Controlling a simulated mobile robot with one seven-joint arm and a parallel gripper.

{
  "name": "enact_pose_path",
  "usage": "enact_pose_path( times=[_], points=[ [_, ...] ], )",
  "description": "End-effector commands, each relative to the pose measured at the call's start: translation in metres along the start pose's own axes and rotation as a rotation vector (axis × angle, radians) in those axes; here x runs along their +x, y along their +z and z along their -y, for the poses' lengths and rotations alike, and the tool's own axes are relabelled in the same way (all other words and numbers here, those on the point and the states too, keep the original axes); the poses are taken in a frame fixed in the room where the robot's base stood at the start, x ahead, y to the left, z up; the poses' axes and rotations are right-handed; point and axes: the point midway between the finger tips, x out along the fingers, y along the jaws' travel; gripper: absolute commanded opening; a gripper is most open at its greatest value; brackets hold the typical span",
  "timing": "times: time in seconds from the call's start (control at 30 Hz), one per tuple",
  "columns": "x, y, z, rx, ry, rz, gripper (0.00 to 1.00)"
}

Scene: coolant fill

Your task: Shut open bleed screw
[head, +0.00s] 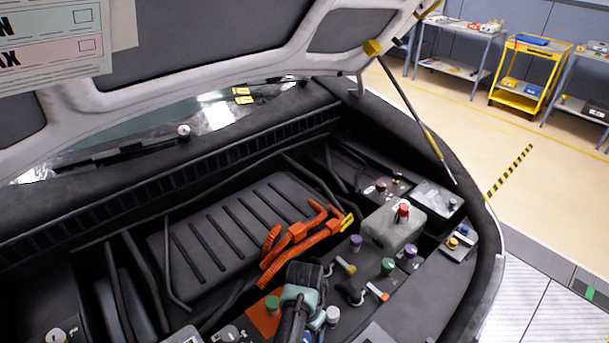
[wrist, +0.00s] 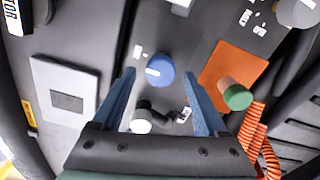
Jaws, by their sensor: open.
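My gripper (wrist: 160,68) is open, with its two blue fingers apart in the wrist view. A round blue knob (wrist: 159,71) with a white mark on top shows between the fingertips. I cannot tell whether the fingers are level with it, and I see no contact. No label tells me that it is the bleed screw. A green-topped knob (wrist: 237,97) stands by an orange pad (wrist: 233,68), right of the fingers. A white cap (wrist: 141,122) is nearer my palm. In the head view my gripper (head: 303,290) is low in the engine bay, and its fingertips are hidden.
Orange hoses (head: 298,235) lie behind my gripper. A grey tank with a red cap (head: 403,212), purple knobs (head: 356,241) and another green knob (head: 388,266) stand to the right. A white-topped knob (head: 332,314) is close to my arm. The raised hood (head: 210,40) hangs above.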

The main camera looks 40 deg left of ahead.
Motion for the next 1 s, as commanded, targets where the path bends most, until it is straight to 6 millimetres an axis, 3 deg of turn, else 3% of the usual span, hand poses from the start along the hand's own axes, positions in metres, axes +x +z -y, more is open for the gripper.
enact_pose_path(
  times=[0.17,0.6,0.8,1.0],
  points=[
    [-0.021,-0.001,0.001,-0.001,-0.002,-0.004,0.76],
    [-0.107,-0.001,0.0,0.0,-0.002,-0.005,0.76],
    [-0.125,0.0,0.0,0.001,-0.001,-0.002,0.76],
    [-0.127,0.0,0.0,0.001,0.0,0.0,0.76]
  ],
)
